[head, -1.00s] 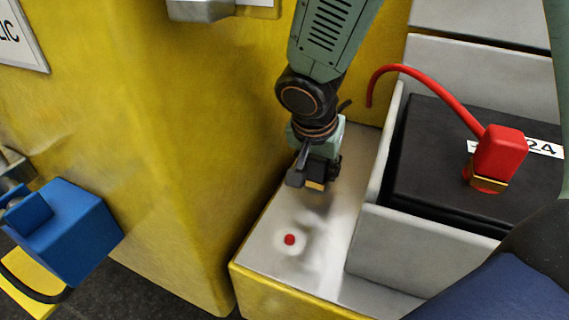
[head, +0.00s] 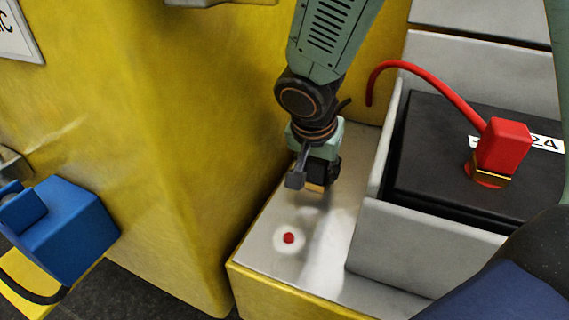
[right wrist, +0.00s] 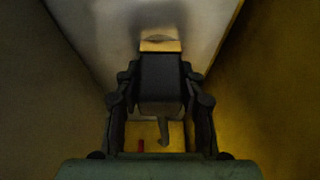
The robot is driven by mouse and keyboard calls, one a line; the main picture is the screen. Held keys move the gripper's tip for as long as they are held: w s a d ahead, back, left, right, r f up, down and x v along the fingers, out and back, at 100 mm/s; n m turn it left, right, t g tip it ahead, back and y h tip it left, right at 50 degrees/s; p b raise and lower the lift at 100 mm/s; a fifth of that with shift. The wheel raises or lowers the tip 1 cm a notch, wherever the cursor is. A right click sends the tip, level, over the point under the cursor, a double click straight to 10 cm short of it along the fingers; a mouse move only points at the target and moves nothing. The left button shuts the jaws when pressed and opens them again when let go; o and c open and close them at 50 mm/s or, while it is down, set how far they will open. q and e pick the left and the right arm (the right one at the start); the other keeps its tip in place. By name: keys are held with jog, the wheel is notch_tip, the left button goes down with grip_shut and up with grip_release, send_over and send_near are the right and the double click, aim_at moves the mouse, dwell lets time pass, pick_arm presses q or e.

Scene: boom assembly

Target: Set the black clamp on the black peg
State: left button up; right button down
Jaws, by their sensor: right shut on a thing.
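My right gripper (head: 313,176) hangs over the pale ledge beside the battery, pointing down. It is shut on the black clamp (right wrist: 160,78). In the right wrist view the clamp sits between both fingers, with its brass end (right wrist: 160,45) sticking out. In the head view the clamp is mostly hidden by the gripper, and a bit of brass (head: 315,187) shows below. I cannot make out the black peg in either view. My left gripper is not in view.
The black battery (head: 430,150) sits in a grey tray (head: 400,245) on the right, with a red clamp (head: 502,147) and red cable on it. A red spot (head: 288,238) lies on the ledge. A yellow wall (head: 180,130) and a blue block (head: 65,225) are left.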

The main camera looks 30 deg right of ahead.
jog(key=c, duration=0.7)
grip_release()
jog(key=shift+r, duration=0.1)
notch_tip(320, 180, up, 9)
jog(key=shift+f, duration=0.1)
jog(key=shift+w+r, duration=0.1)
jog(key=shift+r, duration=0.35)
jog(key=shift+r, duration=0.1)
